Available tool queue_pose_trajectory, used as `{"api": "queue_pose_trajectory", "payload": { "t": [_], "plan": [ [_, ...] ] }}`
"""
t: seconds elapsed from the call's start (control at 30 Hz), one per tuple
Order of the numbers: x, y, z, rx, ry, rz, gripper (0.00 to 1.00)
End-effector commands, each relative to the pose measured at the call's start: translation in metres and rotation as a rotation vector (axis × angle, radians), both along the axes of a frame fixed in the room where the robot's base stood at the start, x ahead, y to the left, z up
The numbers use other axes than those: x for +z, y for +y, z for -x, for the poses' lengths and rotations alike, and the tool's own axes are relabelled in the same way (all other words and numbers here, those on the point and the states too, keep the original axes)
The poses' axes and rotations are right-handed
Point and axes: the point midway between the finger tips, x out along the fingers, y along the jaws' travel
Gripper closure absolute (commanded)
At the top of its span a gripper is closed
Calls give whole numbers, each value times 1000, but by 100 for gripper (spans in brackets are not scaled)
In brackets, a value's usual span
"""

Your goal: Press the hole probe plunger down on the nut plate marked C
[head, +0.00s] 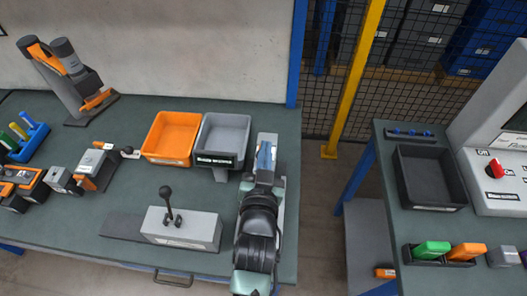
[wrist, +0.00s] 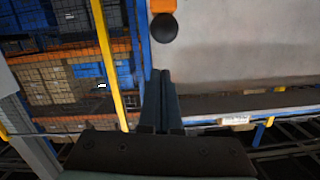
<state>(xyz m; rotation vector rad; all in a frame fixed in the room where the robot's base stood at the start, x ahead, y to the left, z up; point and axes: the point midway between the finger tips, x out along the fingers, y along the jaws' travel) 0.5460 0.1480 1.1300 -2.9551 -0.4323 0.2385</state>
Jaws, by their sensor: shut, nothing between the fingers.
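My gripper (wrist: 162,75) is shut and empty in the wrist view, its two dark fingers side by side. In the head view my arm reaches over the right end of the green bench, just right of the grey bin. I cannot make out a nut plate marked C or name the hole probe with certainty. Several small orange-and-grey devices lie at the left of the bench, one of them a grey block (head: 95,165) with a black knob on its side. A grey block with an upright black ball lever (head: 167,200) stands at the front, apart from my arm.
An orange bin (head: 171,138) and a grey bin (head: 222,140) stand at the back of the bench (head: 110,215). A tilted orange-and-grey stand (head: 75,85) is at the far left. A second bench with a black tray (head: 430,178) and control panel stands right, across a gap.

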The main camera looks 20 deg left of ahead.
Motion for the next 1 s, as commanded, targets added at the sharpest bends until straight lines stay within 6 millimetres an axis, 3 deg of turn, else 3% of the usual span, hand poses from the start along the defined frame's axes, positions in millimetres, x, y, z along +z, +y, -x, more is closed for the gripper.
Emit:
{"api": "queue_pose_trajectory", "payload": {
  "t": [0.2, 0.73, 1.0],
  "plan": [
    [-19, 4, -1, 1, -1, 0, 100],
    [-27, 5, -1, 1, -2, -1, 100],
    [-62, 5, 0, 1, 1, 1, 100]
  ]
}}
